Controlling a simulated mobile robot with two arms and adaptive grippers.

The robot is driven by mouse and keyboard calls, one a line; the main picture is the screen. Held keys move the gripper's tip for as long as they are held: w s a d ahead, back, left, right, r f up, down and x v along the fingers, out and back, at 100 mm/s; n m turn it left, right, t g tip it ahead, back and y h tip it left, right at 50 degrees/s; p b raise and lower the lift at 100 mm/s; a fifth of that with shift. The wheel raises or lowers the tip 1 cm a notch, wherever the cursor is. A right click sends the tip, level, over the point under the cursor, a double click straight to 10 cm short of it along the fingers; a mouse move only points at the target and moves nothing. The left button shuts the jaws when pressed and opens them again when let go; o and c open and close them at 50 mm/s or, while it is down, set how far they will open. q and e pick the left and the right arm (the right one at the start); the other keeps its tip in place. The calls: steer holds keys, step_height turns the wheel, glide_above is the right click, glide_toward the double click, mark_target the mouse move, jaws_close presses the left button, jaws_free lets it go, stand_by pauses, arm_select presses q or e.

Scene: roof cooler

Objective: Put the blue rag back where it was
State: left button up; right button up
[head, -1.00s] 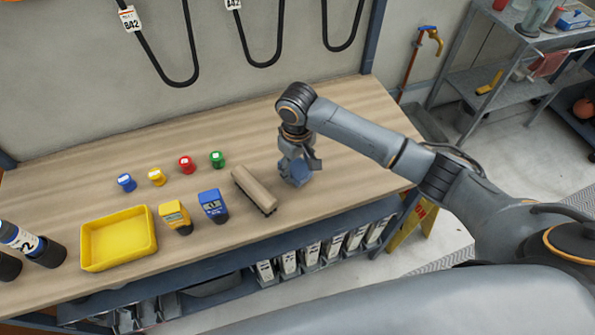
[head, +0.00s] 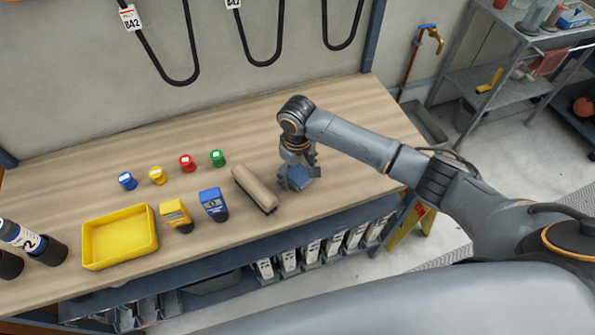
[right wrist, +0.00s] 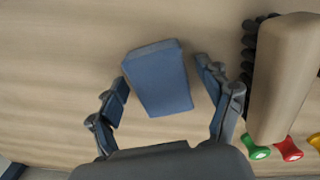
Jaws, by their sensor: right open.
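The blue rag (right wrist: 158,77) is a folded blue block lying on the wooden bench, in the right wrist view between the spread fingers of my right gripper (right wrist: 162,80). Gaps show between the rag and the finger on each side. In the head view the rag (head: 299,178) is partly covered by my right gripper (head: 298,168), which points down over it near the bench's right part. My right gripper is open. My left gripper is not in view.
A tan brush (head: 254,188) lies just left of the rag. Further left are a yellow tray (head: 118,262), a blue meter (head: 213,204), a yellow meter (head: 175,216) and several coloured-capped jars. The bench (head: 350,160) is bare to the right and behind.

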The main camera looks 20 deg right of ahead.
mark_target(297, 173)
step_height(297, 173, up, 12)
steer(key=b, duration=0.1)
steer(key=shift+r, duration=0.15)
stand_by(0.3)
